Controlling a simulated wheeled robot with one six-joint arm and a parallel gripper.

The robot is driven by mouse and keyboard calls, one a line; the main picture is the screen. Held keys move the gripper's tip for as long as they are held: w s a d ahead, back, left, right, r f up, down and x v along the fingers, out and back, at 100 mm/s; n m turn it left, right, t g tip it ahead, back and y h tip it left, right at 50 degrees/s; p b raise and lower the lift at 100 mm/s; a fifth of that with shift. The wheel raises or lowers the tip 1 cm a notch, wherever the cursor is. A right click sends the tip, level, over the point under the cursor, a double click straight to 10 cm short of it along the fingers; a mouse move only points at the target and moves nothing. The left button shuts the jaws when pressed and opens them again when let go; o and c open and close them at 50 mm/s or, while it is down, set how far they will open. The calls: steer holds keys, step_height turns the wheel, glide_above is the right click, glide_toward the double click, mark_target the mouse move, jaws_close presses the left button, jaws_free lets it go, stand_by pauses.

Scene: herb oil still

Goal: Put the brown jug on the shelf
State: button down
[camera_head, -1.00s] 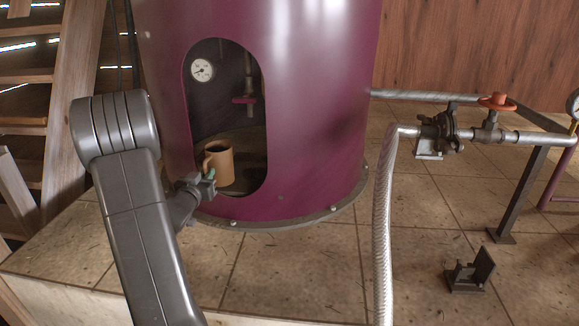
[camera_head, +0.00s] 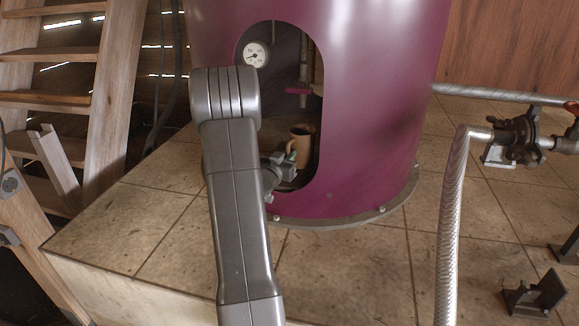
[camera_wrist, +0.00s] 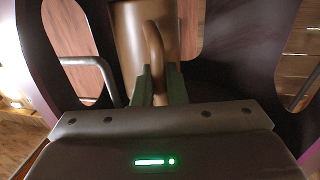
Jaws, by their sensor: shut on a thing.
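The brown jug (camera_head: 299,141) is upright inside the arched opening of the purple tank, with its handle toward my arm. In the wrist view the jug (camera_wrist: 128,38) is at the top middle, and its handle is between the fingers. My gripper (camera_head: 289,158) reaches to the opening from the left and is shut on the handle. In the wrist view my gripper (camera_wrist: 156,80) shows its two green fingers closed on the handle. I cannot tell whether the jug's base, partly hidden by the gripper, touches the tank floor. I cannot identify a shelf for sure.
The purple tank (camera_head: 370,110) stands on a tiled platform (camera_head: 130,210). A gauge (camera_head: 256,55) and a small valve (camera_head: 298,88) are inside the opening. A hose (camera_head: 452,230) and a metal bracket (camera_head: 535,293) are to the right. Wooden steps (camera_head: 50,52) are at the left.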

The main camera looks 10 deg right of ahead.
steer(key=shift+f, duration=1.5)
steer(key=shift+f+b, duration=0.15)
steer(key=shift+b, duration=0.2)
steer(key=c, duration=1.5)
jaws_free()
steer(key=shift+o, duration=0.2)
steer(key=shift+r, duration=0.2)
steer(key=v, duration=1.2)
steer(key=shift+p, duration=0.3)
steer(key=shift+f, duration=0.1)
